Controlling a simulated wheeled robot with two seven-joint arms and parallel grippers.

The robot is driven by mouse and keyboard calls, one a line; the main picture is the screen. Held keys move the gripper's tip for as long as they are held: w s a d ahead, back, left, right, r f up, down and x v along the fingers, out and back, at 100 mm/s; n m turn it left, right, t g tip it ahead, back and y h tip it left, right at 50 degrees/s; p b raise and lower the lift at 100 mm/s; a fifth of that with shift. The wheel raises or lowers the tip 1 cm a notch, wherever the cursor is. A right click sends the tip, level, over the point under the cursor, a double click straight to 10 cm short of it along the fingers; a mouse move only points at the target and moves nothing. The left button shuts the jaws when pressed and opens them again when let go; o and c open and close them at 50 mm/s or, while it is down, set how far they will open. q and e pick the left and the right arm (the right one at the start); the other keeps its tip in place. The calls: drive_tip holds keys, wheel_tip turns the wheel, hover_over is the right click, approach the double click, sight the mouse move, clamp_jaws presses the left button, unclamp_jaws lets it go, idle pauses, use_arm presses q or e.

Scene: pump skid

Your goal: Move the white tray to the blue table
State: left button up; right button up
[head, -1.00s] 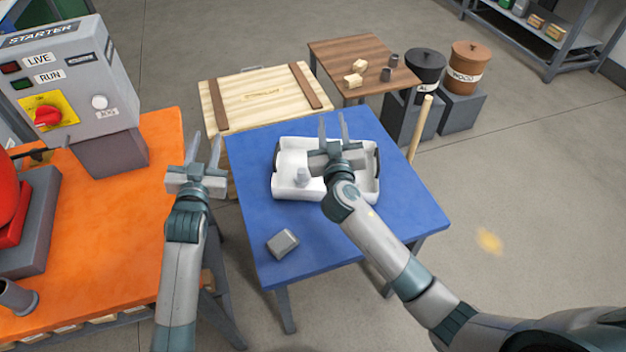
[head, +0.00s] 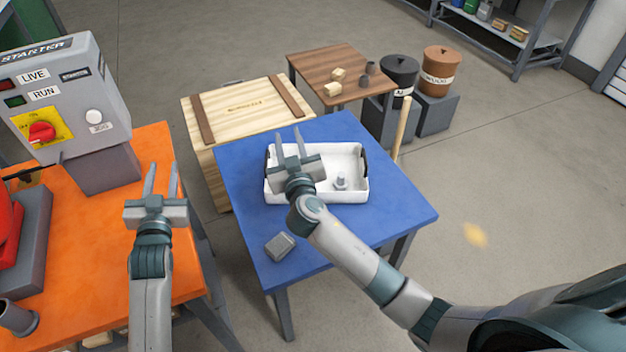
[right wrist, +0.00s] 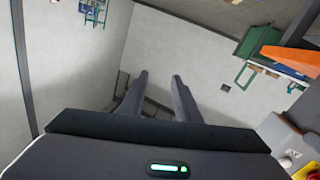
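The white tray (head: 352,186) sits on the blue table (head: 385,214), toward its far side, with dark handles at its left and right ends. A small grey part (head: 341,182) stands inside it. My right gripper (head: 289,142) is open and empty, in front of the tray's left part in the head view and hiding some of it. The right wrist view shows its two fingers (right wrist: 158,85) apart with nothing between them. My left gripper (head: 162,178) is open and empty, over the right edge of the orange table.
A grey block (head: 280,246) lies near the blue table's front left. The orange table (head: 85,270) with the starter box (head: 70,95) is left. A wooden crate (head: 240,110) and a brown table (head: 335,62) stand behind. Floor at right is clear.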

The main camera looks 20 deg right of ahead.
drive_tip(key=shift+s, duration=0.1)
drive_tip(key=s+a, duration=0.1)
drive_tip(key=s, duration=1)
drive_tip(key=shift+s+a, duration=0.35)
drive_tip(key=shift+a, duration=0.05)
